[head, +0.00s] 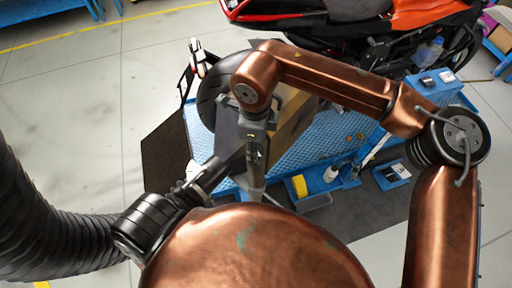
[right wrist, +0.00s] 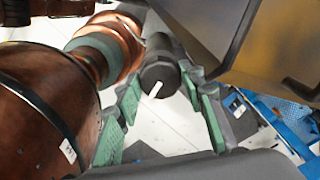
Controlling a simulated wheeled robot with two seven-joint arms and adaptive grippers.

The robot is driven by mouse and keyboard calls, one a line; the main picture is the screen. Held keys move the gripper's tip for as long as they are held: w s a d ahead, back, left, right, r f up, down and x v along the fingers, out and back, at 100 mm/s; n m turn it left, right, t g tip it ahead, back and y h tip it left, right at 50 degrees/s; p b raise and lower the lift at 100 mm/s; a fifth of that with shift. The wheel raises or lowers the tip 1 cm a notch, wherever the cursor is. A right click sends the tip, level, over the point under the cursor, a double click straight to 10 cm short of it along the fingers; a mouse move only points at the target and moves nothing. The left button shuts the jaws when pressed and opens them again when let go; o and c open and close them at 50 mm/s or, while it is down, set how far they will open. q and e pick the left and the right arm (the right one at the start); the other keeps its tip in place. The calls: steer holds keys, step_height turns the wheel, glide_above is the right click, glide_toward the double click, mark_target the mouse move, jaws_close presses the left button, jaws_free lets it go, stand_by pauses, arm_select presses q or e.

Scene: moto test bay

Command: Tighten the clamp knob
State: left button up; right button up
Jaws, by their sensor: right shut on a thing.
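A dark cylindrical clamp knob (right wrist: 158,68) with a white mark on its face shows in the right wrist view. My right gripper (right wrist: 160,100), with green finger pads, has its fingers on either side of the knob and is shut on it. In the head view my right arm arches over from the right and its gripper (head: 256,160) points down near the middle. The knob cannot be made out there. My left gripper (head: 212,174) is dark and lies beside it, to the left. Its fingers are too unclear to read as open or shut.
A dark tyre (head: 208,100) stands by the blue platform (head: 200,140). A motorcycle (head: 350,25) is at the back. A yellow sponge (head: 299,186) and a white bottle (head: 331,172) sit in blue trays to the right. A black ribbed hose (head: 45,235) runs along the left.

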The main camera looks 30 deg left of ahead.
steer(key=m, duration=0.4)
steer(key=shift+m+b, duration=0.3)
steer(key=shift+b, duration=0.05)
steer(key=shift+s+m, duration=0.1)
steer(key=shift+m, duration=1.7)
steer(key=o, duration=1.2)
steer(key=shift+c, duration=0.2)
step_height(320, 180, up, 12)
